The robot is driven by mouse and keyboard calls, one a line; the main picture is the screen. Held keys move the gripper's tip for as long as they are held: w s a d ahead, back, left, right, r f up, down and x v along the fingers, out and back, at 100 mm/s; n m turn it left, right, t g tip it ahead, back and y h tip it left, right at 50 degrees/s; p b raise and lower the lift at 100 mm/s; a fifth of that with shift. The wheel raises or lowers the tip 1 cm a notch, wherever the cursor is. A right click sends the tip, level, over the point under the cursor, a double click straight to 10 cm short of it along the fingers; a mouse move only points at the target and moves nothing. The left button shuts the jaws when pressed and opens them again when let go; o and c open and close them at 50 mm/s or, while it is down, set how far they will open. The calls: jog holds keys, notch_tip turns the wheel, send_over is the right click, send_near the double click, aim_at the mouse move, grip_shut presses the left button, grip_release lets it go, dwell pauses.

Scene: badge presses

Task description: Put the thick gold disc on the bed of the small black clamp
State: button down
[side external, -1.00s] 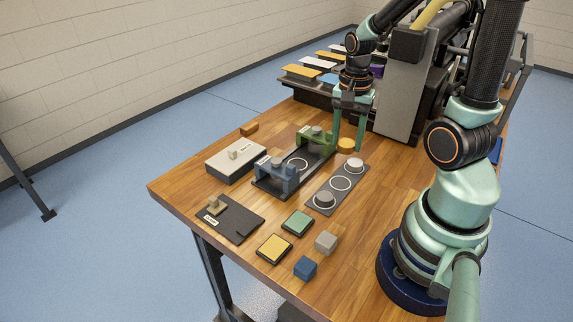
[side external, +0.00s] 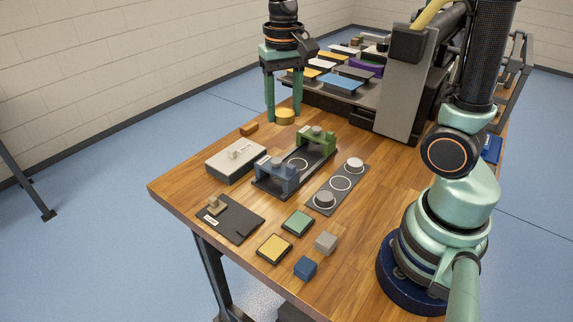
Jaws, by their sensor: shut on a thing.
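A thick gold disc (side external: 285,118) is between the fingers of my gripper (side external: 284,114), which is shut on it over the far left part of the table. How high it is held is hard to tell. A low black plate (side external: 238,226) with a tan knob (side external: 213,205) and a small white label lies at the near left; it looks like the small black clamp, but I cannot read the label. My gripper is far behind it. A blue press (side external: 277,177) and a green press (side external: 318,139) stand on a longer black base (side external: 263,187).
A white box (side external: 229,164) with a pale lever and a small brown block (side external: 249,129) stand at the left. A grey strip (side external: 332,194) carries two discs and an empty ring. Green, yellow, grey and blue pieces lie in front. A loaded rack (side external: 320,95) stands behind.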

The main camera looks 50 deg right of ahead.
jog(key=w+a+n, duration=0.3)
jog(key=a+n, duration=0.5)
jog(key=a, duration=0.6)
send_over(237, 222)
notch_tip(237, 222, down, 16)
jog(key=shift+f, duration=2.2)
jog(key=shift+f, duration=0.15)
jog(key=shift+c, duration=1.4)
grip_release()
